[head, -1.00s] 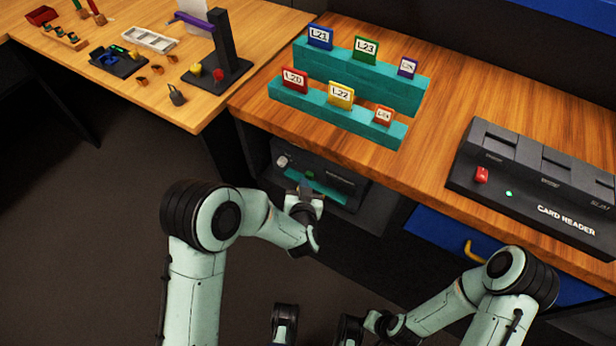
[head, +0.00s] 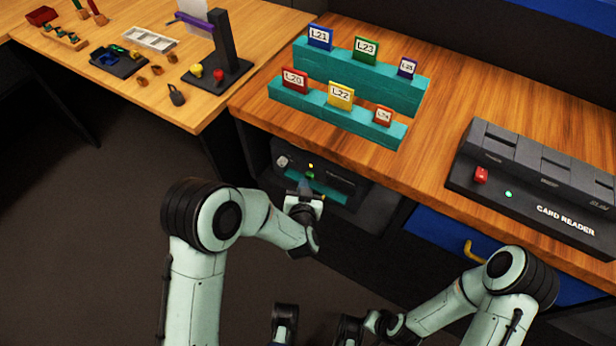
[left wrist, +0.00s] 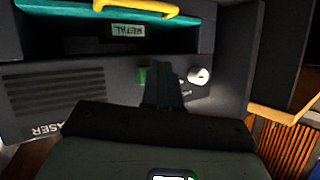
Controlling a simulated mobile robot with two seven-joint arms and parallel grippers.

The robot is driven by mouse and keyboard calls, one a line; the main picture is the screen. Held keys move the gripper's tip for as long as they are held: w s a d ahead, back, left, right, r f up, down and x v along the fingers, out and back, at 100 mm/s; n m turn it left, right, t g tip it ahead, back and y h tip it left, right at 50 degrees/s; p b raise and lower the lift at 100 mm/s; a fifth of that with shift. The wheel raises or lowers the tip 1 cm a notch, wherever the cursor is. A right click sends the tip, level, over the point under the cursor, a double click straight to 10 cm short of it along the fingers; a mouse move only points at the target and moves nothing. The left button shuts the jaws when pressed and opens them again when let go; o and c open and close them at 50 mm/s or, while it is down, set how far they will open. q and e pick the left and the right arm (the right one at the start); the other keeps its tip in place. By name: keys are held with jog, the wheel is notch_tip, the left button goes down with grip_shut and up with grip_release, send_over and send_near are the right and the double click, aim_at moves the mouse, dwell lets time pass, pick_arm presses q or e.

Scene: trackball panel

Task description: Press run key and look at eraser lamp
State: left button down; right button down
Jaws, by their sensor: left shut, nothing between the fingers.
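The eraser (head: 338,187) is a dark unit in the bay under the counter. In the head view a small yellow lamp (head: 311,166) on its front is lit. In the left wrist view the eraser's front (left wrist: 50,95) looks upside down, with part of its name readable. A green key (left wrist: 143,76) and a silver knob (left wrist: 199,75) flank my left gripper's fingertips. My left gripper (left wrist: 168,78) is shut and empty, close to the front beside the green key; contact cannot be told. It also shows in the head view (head: 305,187). My right arm's dark end (head: 350,330) is low in the head view; its fingers are unclear.
The eraser's teal drawer with a yellow handle (left wrist: 135,8) and a METAL label (left wrist: 128,31) is near the fingers. Labelled cards stand in teal racks (head: 350,78) on the counter above. A card reader (head: 545,190) stands at right, above a blue drawer (head: 440,235).

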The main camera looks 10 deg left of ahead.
pick_arm(q)
jog(key=shift+s+a, duration=0.15)
jog(key=shift+s, duration=0.4)
jog(key=s, duration=0.1)
jog(key=s+a, duration=0.1)
jog(key=s, duration=0.2)
jog(key=shift+s+a, duration=0.35)
jog(key=shift+a, duration=0.05)
dwell(0.6)
